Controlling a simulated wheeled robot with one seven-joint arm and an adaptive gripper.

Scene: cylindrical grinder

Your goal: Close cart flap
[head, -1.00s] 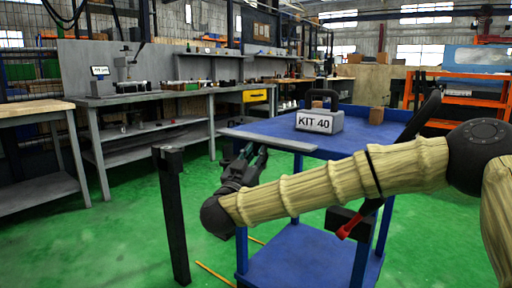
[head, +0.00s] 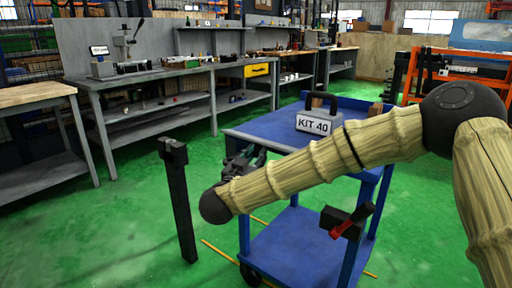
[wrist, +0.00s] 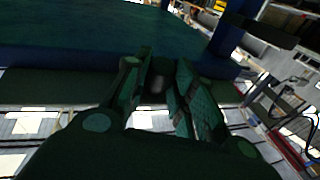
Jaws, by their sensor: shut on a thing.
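The blue cart (head: 285,122) stands in the middle of the head view, with a top and a lower shelf. Its grey flap (head: 240,137) lies along the near left edge of the top, about level with it, partly hidden by my arm. My gripper (head: 256,157) is at the flap's near edge, just below the top. In the wrist view my gripper (wrist: 158,88) has its fingers around a dark strip (wrist: 50,90), which looks like the flap. The cart's blue edge (wrist: 60,55) runs beside it. The exact contact is too dark to see.
A grey case marked KIT 40 (head: 318,118) and a small brown box (head: 375,108) sit on the cart top. A black block with a red handle (head: 345,222) is at the cart's near side. A black post (head: 180,200) stands left. Workbenches (head: 150,100) line the back.

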